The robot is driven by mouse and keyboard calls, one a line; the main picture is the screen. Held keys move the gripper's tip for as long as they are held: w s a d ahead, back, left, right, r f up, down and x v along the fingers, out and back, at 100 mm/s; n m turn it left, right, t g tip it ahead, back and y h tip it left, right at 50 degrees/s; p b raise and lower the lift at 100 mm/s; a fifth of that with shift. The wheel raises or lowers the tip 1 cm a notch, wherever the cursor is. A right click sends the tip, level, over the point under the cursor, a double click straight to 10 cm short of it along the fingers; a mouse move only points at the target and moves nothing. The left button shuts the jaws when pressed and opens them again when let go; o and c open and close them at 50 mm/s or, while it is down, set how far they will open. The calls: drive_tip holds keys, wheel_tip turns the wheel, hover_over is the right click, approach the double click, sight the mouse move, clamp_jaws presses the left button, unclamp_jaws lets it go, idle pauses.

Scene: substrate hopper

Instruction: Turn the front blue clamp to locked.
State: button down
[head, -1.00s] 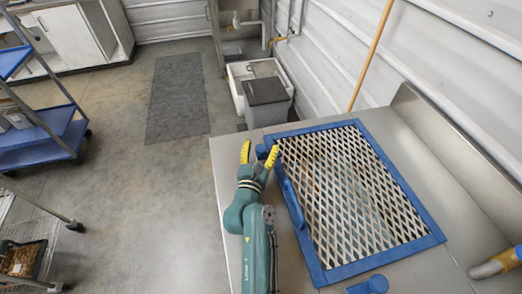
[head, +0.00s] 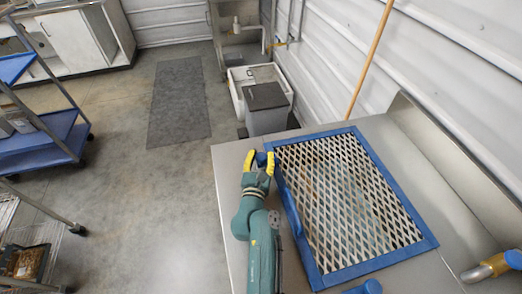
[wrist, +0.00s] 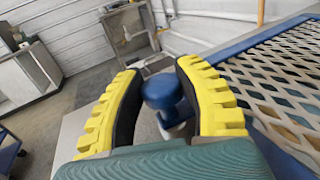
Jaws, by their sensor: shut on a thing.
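A blue clamp (head: 261,159) stands at the far left corner of the blue-framed mesh grate (head: 345,200). In the wrist view its rounded blue knob (wrist: 162,91) sits between my yellow fingers, with a paler stem below. My gripper (head: 260,156) is shut on this clamp; it also fills the wrist view (wrist: 160,88). The fingers partly hide the clamp in the head view. A second blue clamp (head: 366,287) is at the grate's near edge, cut by the bottom of the picture. I cannot read a locked mark on either one.
A blue handle (head: 293,213) runs along the grate's left side, close to my arm. The steel top (head: 235,170) is bare at left. A grey bin (head: 267,108) stands beyond it, a wooden pole (head: 370,60) leans on the wall, and a blue cart (head: 45,140) is far left.

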idle(0.3)
drive_tip(key=c, duration=0.6)
unclamp_jaws()
drive_tip(key=shift+s, duration=0.1)
drive_tip(key=s, duration=0.4)
drive_tip(key=s+a, duration=0.1)
drive_tip(key=s, duration=0.6)
drive_tip(key=shift+s+a, duration=0.25)
drive_tip(key=shift+s, duration=0.15)
